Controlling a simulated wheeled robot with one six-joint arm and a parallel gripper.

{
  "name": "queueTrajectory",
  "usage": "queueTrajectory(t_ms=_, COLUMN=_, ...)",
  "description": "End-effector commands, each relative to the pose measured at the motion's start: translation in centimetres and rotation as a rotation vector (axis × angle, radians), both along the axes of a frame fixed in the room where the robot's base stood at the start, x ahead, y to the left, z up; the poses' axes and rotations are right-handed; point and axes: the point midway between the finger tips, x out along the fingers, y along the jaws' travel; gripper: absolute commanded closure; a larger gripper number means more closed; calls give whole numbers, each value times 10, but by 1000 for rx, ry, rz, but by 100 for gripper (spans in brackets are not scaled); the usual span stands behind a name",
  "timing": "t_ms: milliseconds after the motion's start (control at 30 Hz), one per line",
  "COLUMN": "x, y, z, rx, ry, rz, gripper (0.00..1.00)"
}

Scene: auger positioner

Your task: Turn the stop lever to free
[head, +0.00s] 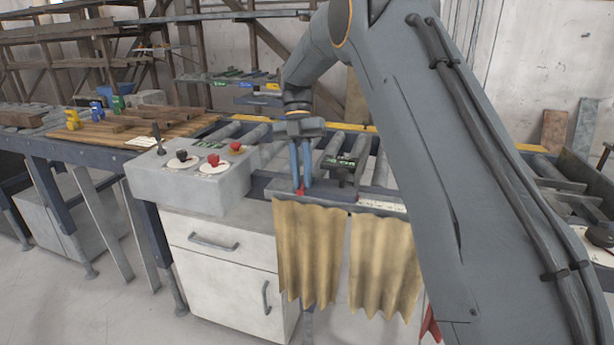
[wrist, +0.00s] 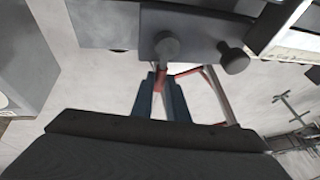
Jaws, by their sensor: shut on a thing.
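My gripper (head: 301,184) points down in front of the roller table, at the front rail (head: 345,200) above the left curtain. Its two blue fingers are close together. A small red piece, which I take as the stop lever (head: 300,192), shows between the fingertips. In the wrist view my gripper (wrist: 160,85) is shut on the red stop lever (wrist: 158,84), just below a round dark knob (wrist: 166,46) on a grey plate (wrist: 195,28). The fingers hide most of the lever. Any position marking on it cannot be read.
A grey control box (head: 190,180) with red and dark knobs stands left of my gripper, above a white cabinet (head: 225,265). Tan curtains (head: 310,250) hang below the rail. A second dark knob (wrist: 233,58) sits beside the first. Boards (head: 120,132) lie at left.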

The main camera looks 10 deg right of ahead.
Motion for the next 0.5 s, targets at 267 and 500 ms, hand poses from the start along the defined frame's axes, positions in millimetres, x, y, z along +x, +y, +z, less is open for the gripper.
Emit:
queueTrajectory(t_ms=267, x=0, y=-1, z=1, rx=1, ry=2, rz=0, gripper=74)
queueTrajectory(t_ms=500, x=0, y=-1, z=0, rx=1, ry=1, rz=-3, gripper=68)
